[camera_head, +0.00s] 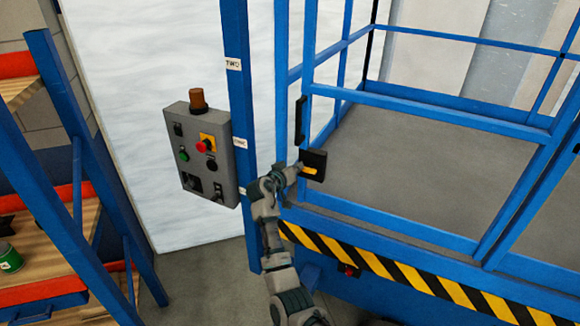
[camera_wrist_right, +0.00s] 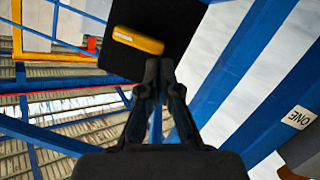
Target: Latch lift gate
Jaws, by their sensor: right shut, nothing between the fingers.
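The blue lift gate (camera_head: 284,90) stands upright beside the blue post of the lift. Its latch is a black plate (camera_head: 317,157) with a yellow lever (camera_head: 309,170); the plate (camera_wrist_right: 186,14) and the yellow lever (camera_wrist_right: 138,40) also show in the right wrist view. My right gripper (camera_head: 294,168) is at the left edge of the latch plate. In the wrist view its fingers (camera_wrist_right: 158,65) are together with nothing between them, their tips just below the yellow lever. I cannot tell whether they touch the plate. My left gripper is not in view.
A grey control box (camera_head: 205,155) with a red button hangs left of the blue post (camera_head: 240,100). A blue rack (camera_head: 60,140) with wooden shelves stands at the left. The lift platform floor (camera_head: 440,130) is bare behind the rails. A black-yellow striped edge (camera_head: 410,275) runs below.

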